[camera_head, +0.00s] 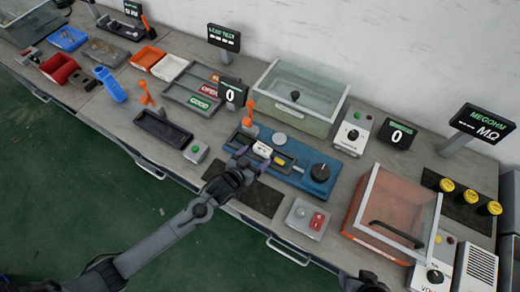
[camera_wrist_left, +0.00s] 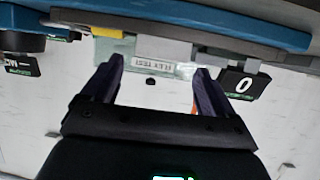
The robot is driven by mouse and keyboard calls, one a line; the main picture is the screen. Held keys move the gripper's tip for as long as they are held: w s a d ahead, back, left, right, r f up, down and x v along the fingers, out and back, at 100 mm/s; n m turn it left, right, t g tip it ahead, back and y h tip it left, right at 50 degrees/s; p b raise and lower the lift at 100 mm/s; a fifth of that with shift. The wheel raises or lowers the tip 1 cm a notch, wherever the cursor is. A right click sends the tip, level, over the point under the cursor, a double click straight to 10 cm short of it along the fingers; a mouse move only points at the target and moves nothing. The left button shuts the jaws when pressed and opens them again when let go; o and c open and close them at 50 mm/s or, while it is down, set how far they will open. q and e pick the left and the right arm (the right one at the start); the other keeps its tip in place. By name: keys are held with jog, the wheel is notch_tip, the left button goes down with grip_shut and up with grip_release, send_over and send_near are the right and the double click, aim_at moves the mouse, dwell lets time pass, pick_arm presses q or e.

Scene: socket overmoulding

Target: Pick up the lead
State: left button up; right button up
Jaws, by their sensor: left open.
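My left gripper (camera_head: 250,160) is at the front edge of the blue fixture (camera_head: 311,159) in the head view. In the left wrist view its two dark purple fingers (camera_wrist_left: 158,70) stand wide apart with nothing between them. A small white labelled piece (camera_head: 262,148) and a yellow piece (camera_head: 279,161) sit on the fixture just beyond the fingers. I cannot make out which thing is the lead; the gripper may hide part of it. My right gripper (camera_head: 363,282) shows only as a dark shape at the bottom edge, and its jaws are unclear.
An orange-handled lever (camera_head: 250,106) rises behind my left gripper. A dark mat (camera_head: 258,199) lies in front.

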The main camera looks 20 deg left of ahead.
aim_at(264, 147)
pick_arm(q)
jog(key=shift+r+b+x, duration=0.2)
jog(key=shift+b+x, duration=0.2)
jog(key=shift+x, duration=2.75)
jog(key=shift+w, duration=0.1)
jog(key=shift+a, duration=0.1)
jog(key=c, duration=0.8)
jog(key=shift+r, duration=0.15)
